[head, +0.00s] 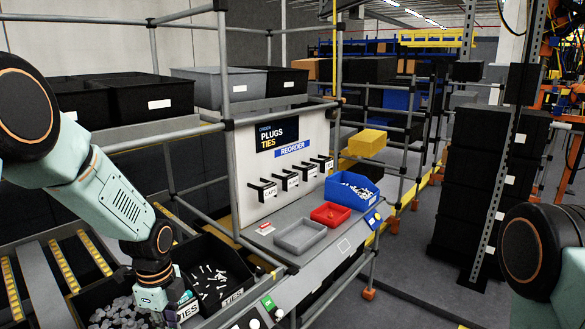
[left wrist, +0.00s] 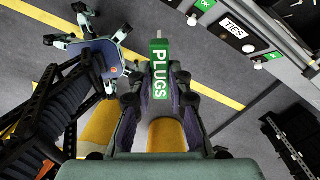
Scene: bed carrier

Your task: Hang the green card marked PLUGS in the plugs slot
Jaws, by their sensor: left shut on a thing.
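The green card marked PLUGS (left wrist: 160,85) stands out between the fingers of my left gripper (left wrist: 153,78) in the left wrist view, its white lettering running lengthwise. The gripper is shut on it. In the head view my left gripper (head: 156,290) is low at the left, over the front bins, and the card cannot be made out there. Several black slots with white labels (head: 290,181) project in a row from the white board (head: 250,165), to the right of and above the gripper. Their labels are too small to read surely. My right gripper is out of view.
A sign reading PLUGS and TIES (head: 278,133) is on the board above a blue REORDER strip (head: 293,148). Grey (head: 299,235), red (head: 330,213) and blue (head: 353,190) trays stand on the shelf before it. A bin labelled TIES (head: 232,293) is beside the gripper.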

